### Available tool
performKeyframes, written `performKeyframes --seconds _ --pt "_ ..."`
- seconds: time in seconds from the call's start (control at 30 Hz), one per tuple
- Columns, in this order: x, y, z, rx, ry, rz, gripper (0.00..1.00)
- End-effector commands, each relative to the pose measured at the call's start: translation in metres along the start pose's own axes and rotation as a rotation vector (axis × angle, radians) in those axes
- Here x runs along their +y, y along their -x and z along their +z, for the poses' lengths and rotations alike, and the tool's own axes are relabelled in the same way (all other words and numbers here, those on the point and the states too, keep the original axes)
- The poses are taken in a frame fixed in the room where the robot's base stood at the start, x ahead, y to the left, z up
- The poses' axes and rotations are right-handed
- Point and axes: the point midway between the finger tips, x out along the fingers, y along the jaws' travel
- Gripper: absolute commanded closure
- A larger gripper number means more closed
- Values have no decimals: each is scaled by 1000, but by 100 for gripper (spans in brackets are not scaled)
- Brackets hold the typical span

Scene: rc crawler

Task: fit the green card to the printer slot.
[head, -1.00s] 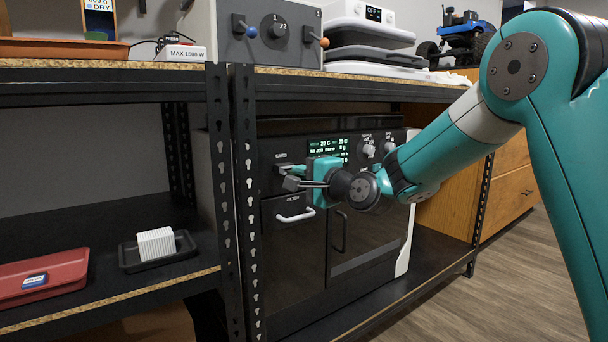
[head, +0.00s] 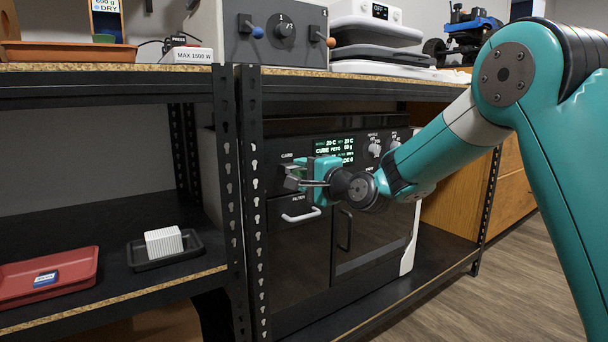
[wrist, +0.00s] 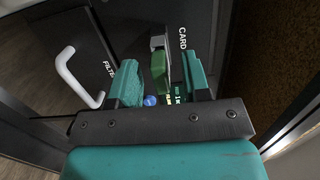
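The printer (head: 290,245) is a black cabinet on the lower shelf, with a lit display (head: 334,150). Its slot (wrist: 158,42) is a grey piece beside the CARD label. The green card (wrist: 160,72) sits at the slot, its outer part sticking out toward me in the wrist view. My gripper (wrist: 161,82) is open, with one teal finger on each side of the card and visible gaps to both. In the head view my gripper (head: 300,180) is at the printer front below the CARD label. How deep the card sits is hidden.
A white handle (head: 301,216) marked FILTER is just below my gripper. A black shelf post (head: 250,200) stands close to its left. A red tray (head: 75,280) with a blue tag (head: 46,278) and a dark tray (head: 190,255) with a white ribbed block (head: 164,242) are at left.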

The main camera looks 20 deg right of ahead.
Motion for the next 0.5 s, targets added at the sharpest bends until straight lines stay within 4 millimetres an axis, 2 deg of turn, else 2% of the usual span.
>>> performKeyframes --seconds 0.17,0.27,0.5 --pt "0 5 -1 1 -1 1 57" --pt "-1 18 -1 2 -2 2 57" --pt "0 75 -2 6 -3 3 57"
